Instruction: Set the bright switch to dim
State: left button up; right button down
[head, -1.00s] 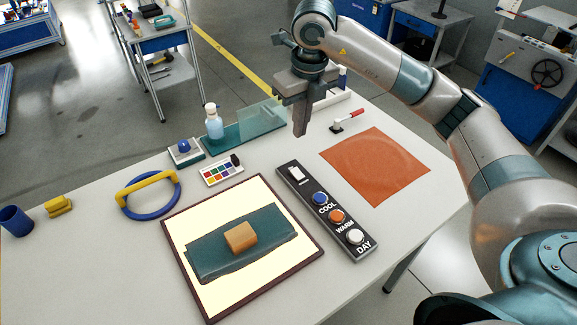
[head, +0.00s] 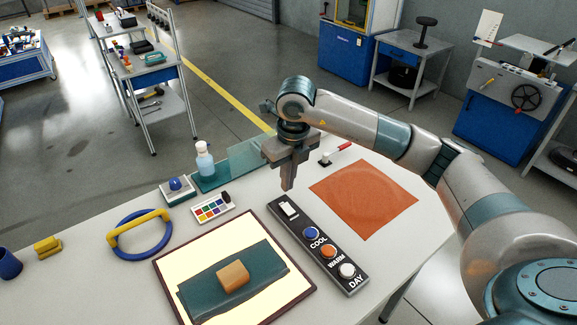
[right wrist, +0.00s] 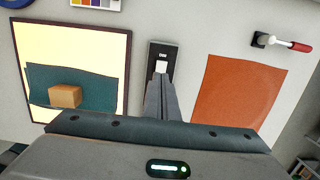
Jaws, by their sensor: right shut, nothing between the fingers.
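A dark control strip (head: 330,258) lies on the table. It has a white rocker switch (head: 289,210) at its far end, then blue, orange and white round buttons labelled COOL, WARM and DAY. The rocker also shows in the right wrist view (right wrist: 161,66). A framed panel (head: 196,259) left of the strip glows bright pale yellow. My right gripper (head: 288,187) is shut and empty, pointing down just above the strip's far end, close to the rocker. In the right wrist view its fingers (right wrist: 160,80) hide the strip's nearer part. Contact with the rocker cannot be told. My left gripper is out of view.
On the panel lie a teal cloth (head: 263,267) and a tan block (head: 232,276). An orange mat (head: 363,198) lies right of the strip. A colour palette (head: 212,208), blue ring with yellow handle (head: 140,234) and bottle (head: 204,160) stand left and behind.

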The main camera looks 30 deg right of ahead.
aim_at(285, 206)
jog(key=shift+f, duration=0.7)
jog(key=f+p, duration=0.1)
jog(key=f, duration=0.3)
jog(key=w+f+p, duration=0.1)
jog(key=f, duration=0.1)
jog(key=shift+a+p, duration=0.1)
jog(key=shift+p, duration=0.2)
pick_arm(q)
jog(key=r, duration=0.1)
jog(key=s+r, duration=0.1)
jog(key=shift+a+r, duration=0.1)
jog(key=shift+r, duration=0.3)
pick_arm(e)
jog(key=shift+f, duration=0.1)
